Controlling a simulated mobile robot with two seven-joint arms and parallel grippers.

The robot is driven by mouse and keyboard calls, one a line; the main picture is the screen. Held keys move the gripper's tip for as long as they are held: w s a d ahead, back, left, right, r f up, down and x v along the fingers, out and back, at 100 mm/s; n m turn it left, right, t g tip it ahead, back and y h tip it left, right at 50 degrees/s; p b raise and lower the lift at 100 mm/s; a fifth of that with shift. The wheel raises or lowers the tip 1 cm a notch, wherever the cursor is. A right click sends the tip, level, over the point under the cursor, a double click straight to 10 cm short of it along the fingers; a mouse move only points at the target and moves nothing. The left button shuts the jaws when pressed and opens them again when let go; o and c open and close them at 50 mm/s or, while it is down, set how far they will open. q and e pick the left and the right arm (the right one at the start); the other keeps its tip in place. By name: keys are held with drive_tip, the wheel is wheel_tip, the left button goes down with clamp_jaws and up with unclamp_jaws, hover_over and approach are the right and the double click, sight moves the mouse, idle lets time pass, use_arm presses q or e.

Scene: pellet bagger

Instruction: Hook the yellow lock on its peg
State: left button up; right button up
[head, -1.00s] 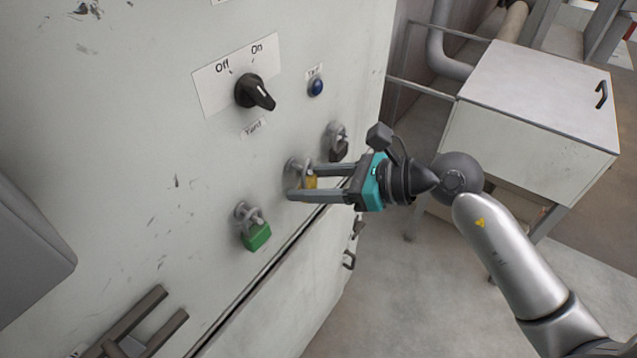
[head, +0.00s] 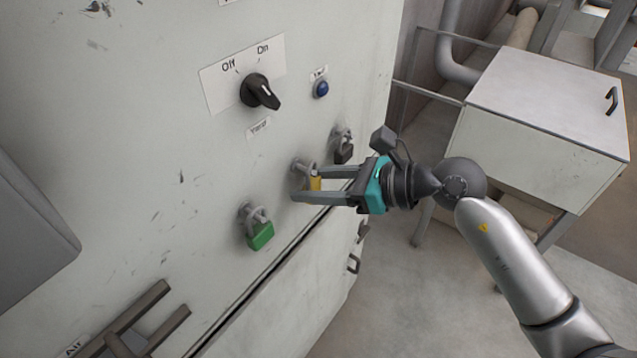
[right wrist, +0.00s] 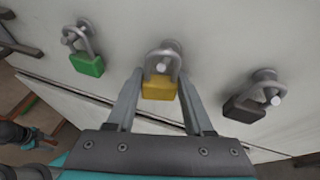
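The yellow lock (head: 315,183) hangs by its grey shackle on the middle peg (head: 298,166) of the cabinet front. It also shows in the right wrist view (right wrist: 159,88), with its shackle around that peg (right wrist: 162,67). My right gripper (head: 306,184) is open, its two fingers on either side of the lock. In the right wrist view a gap shows between each finger and the yellow body, so the fingers (right wrist: 160,90) appear apart from it. My left gripper is not seen in the head view; a teal and dark gripper part (right wrist: 35,138) shows at the left of the right wrist view.
A green lock (head: 260,236) hangs on the peg to the left, and a black lock (head: 344,152) on the peg to the right. An Off/On knob (head: 258,91) and blue button (head: 321,89) sit above. A pale box (head: 540,110) stands right.

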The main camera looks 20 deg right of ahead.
drive_tip(key=o, duration=0.4)
drive_tip(key=shift+s+a+f, duration=0.1)
drive_tip(key=shift+a+f, duration=0.05)
drive_tip(key=shift+f, duration=0.2)
drive_tip(key=shift+s+d+r, duration=0.15)
drive_tip(key=shift+d+r, duration=0.1)
drive_tip(key=shift+d, duration=0.35)
drive_tip(key=v, duration=1.4)
drive_tip(key=shift+r+b, duration=0.3)
drive_tip(key=shift+b, duration=0.05)
drive_tip(key=shift+s, duration=0.1)
